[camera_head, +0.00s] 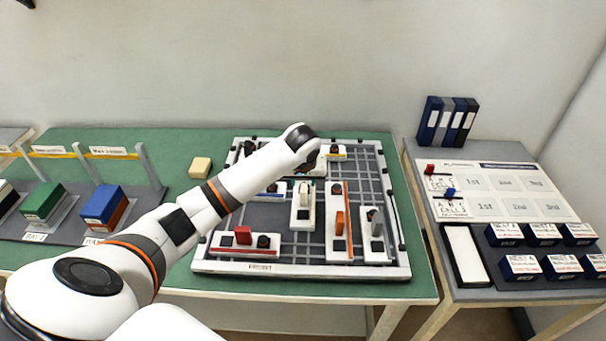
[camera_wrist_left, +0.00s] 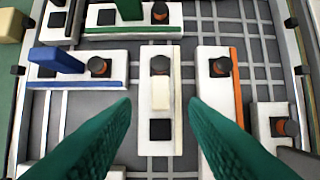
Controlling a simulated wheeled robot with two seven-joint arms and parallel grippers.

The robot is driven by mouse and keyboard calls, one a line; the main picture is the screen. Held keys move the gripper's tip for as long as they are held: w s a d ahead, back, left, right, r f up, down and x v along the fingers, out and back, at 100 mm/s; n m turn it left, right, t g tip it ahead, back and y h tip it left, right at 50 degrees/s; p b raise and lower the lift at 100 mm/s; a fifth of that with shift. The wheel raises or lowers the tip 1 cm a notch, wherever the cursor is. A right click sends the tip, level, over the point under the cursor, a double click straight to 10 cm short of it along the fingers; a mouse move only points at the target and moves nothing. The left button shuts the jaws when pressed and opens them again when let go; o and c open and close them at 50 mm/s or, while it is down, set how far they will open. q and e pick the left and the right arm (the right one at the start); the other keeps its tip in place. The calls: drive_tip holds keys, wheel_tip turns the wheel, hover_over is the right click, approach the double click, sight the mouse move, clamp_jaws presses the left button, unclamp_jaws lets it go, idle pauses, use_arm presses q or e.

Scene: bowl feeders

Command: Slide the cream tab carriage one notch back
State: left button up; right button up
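The cream tab carriage (camera_head: 303,215) is a long white block lying front to back near the middle of the grid board. In the left wrist view the carriage (camera_wrist_left: 160,140) has an upright cream tab (camera_wrist_left: 160,93), a dark knob behind it and a black square in front. My left gripper (camera_wrist_left: 160,104) is open, with its two green fingers apart on either side of the carriage's front half in that view; nothing is between them but the view of the carriage. In the head view my left arm hides its fingers. My right gripper is not in view.
The green tab carriage (camera_wrist_left: 130,30) lies crosswise close behind the cream one. The blue tab carriage (camera_wrist_left: 75,82) is left, the orange tab carriage (camera_wrist_left: 207,65) right. Bare grid (camera_wrist_left: 160,168) shows in front. The red (camera_head: 230,250) and grey tab carriages (camera_head: 375,248) are nearer the board's front.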

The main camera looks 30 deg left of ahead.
use_arm(q)
drive_tip(key=v, duration=0.4)
drive_tip(key=shift+s+d+r, duration=0.1)
drive_tip(key=shift+r, duration=0.15)
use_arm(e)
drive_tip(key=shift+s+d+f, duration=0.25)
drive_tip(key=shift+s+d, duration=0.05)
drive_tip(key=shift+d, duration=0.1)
use_arm(q)
drive_tip(key=shift+d+f, duration=0.1)
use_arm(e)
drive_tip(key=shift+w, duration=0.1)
